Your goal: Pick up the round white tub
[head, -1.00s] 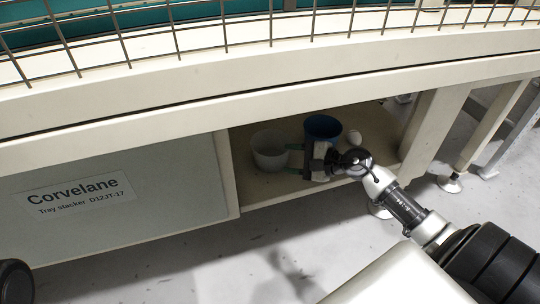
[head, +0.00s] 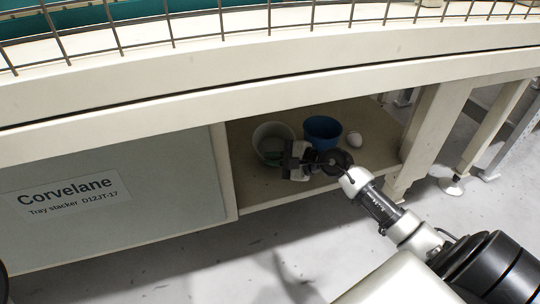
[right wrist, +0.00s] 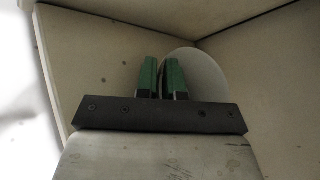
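The round white tub (head: 262,134) stands inside the open shelf bay, left of a blue tub. My right gripper (head: 275,156) reaches in from the right, at the tub's near right side. Green finger shows within the tub's outline. In the right wrist view, the two green fingers of the gripper (right wrist: 162,78) are close together, with the white tub (right wrist: 205,72) just behind and to the right. The fingers appear closed on the tub's wall, though the contact is partly hidden. Whether the tub's base touches the shelf is unclear. My left gripper is not in view.
The shelf floor (head: 375,150) is free farther right. A bay wall, a labelled panel (head: 120,215) and the beam above (head: 300,85) bound the opening.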

